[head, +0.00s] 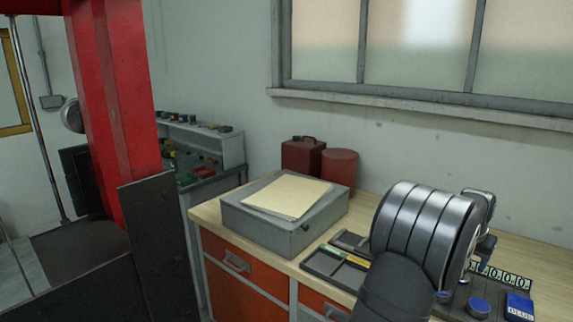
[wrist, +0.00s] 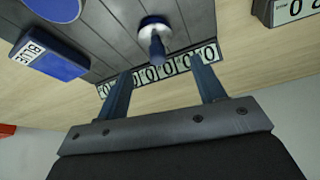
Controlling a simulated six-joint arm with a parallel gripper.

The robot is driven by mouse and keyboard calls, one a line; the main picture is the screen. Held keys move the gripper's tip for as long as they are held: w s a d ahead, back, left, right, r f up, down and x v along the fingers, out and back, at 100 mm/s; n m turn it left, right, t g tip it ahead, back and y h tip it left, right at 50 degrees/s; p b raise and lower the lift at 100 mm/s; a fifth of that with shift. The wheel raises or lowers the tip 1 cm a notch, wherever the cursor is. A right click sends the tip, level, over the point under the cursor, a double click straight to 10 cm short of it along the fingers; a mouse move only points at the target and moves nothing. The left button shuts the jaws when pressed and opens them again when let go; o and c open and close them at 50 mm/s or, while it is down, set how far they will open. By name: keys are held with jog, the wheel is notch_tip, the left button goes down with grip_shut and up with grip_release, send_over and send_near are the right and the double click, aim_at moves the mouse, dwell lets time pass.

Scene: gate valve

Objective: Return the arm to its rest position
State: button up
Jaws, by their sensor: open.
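My gripper (wrist: 162,70) shows in the wrist view with its two blue-grey fingers spread apart and nothing between them. Beyond the fingertips are a row of number plates reading zeros (wrist: 160,72) and a small blue-tipped knob with a white collar (wrist: 156,38) on a grey slatted board (wrist: 110,30). The fingers appear apart from the knob. In the head view my arm reaches over the right end of the bench and hides the fingers. The number plates also show there (head: 505,276).
A blue labelled block (wrist: 55,55) and a blue round piece (head: 478,307) are on the board. On the wooden bench (head: 213,212) stand a grey box with papers (head: 265,228), a dark tray (head: 325,264) and red containers (head: 303,157). A red column (head: 110,90) rises at left.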

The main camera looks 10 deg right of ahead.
jog(key=s+d+r, duration=0.2)
jog(key=s+r, duration=0.5)
jog(key=s, duration=0.5)
jog(key=w+a+f, duration=0.2)
jog(key=a, duration=0.1)
jog(key=w+a+f+n, duration=0.1)
jog(key=w+a+f, duration=0.1)
jog(key=w+a, duration=0.1)
jog(key=w+a+f+n, duration=0.1)
jog(key=w+a+f, duration=0.1)
jog(key=a, duration=0.3)
jog(key=shift+w+a+f+t+y, duration=0.25)
jog(key=shift+w+t+y, duration=0.05)
jog(key=shift+w, duration=0.1)
jog(key=shift+f, duration=0.8)
jog(key=o, duration=0.8)
jog(key=s+a+r+m+t+h, duration=0.15)
jog(key=s+a+h, duration=0.25)
jog(key=s, duration=0.4)
jog(key=s+a+r+m+t+h, duration=0.15)
jog(key=s+a+h, duration=0.25)
jog(key=s, duration=0.4)
jog(key=shift+n+t, duration=0.4)
jog(key=shift+f+x, duration=0.15)
jog(key=shift+x, duration=2.45)
jog(key=shift+f+x, duration=0.15)
jog(key=shift+x, duration=2.4)
